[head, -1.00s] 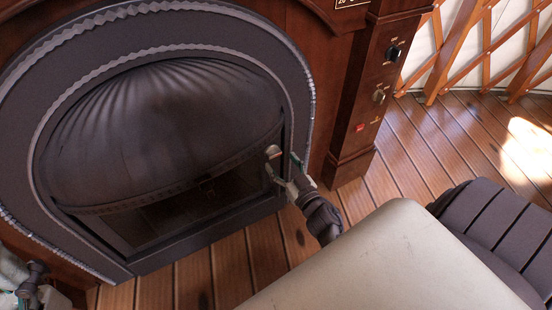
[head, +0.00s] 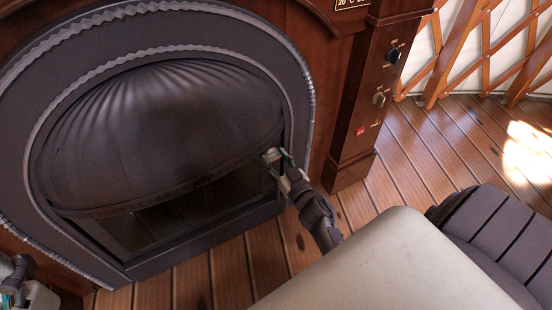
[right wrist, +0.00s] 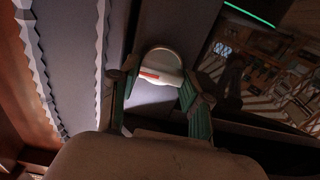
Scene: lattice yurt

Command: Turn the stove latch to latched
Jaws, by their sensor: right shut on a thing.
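The stove (head: 160,120) has a dark arched front with a glass door at its lower part. The latch is a small pale knob (head: 270,155) at the right edge of the door. In the right wrist view the latch (right wrist: 160,66) is a rounded pale piece with a red mark, between my fingers. My right gripper (head: 279,163) is shut on the latch; its green-lined fingers (right wrist: 155,90) sit on both sides of it. My left gripper (head: 18,280) is at the lower left corner, partly cut off, and its jaws are unclear.
A wooden side panel (head: 370,95) with a black knob (head: 394,55), a brass-coloured knob (head: 379,98) and a red switch (head: 361,131) stands right of the door. Plank floor (head: 430,150) is open at the right, before the lattice wall (head: 480,50).

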